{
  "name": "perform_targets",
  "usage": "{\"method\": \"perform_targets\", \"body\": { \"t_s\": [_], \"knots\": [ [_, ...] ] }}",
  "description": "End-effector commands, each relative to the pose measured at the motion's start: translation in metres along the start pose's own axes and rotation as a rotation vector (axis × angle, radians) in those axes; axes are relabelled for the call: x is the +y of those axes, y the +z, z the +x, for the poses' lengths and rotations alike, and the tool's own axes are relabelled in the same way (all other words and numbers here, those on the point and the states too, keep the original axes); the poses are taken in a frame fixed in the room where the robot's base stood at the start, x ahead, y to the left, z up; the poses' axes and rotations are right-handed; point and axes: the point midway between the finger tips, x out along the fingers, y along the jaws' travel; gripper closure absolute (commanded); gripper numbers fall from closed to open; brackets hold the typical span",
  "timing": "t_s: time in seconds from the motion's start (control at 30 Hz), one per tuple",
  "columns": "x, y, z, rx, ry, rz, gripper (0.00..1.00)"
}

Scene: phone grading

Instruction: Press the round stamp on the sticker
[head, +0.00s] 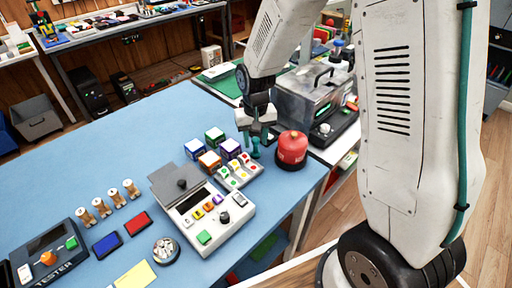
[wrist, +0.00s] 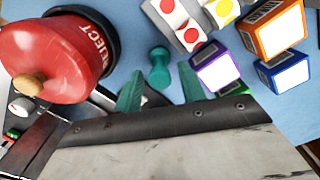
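A small teal piece with a round knob and a round foot, seemingly the round stamp (head: 255,149), stands on the blue table left of the red REJECT container. In the wrist view the stamp (wrist: 159,66) shows between my two teal fingertips, with gaps on both sides. My gripper (head: 257,133) points down right above or around it; which one I cannot tell. My gripper (wrist: 161,72) is open and holds nothing. A white card with coloured round dots, possibly the sticker (head: 239,171), lies just left of the stamp; it also shows in the wrist view (wrist: 207,16).
The red REJECT container (head: 291,150) stands close right of my gripper. Several coloured boxes (head: 209,160) with white tops stand to the left. A grey device (head: 203,206), blue pad (head: 107,245), red pad (head: 138,223) and several wooden pieces (head: 115,198) lie nearer.

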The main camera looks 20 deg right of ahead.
Motion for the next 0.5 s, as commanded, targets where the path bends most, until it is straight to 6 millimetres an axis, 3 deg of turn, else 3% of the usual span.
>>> {"method": "perform_targets", "body": {
  "t_s": [0.2,0.33,0.5],
  "knots": [
    [-0.0001,0.0001,0.0002,0.0,0.0,0.0,0.6],
    [0.0,0.0001,0.0001,0.0,0.0,0.0,0.96],
    [0.0,-0.0001,-0.001,0.0,0.0,0.0,0.97]
  ]
}}
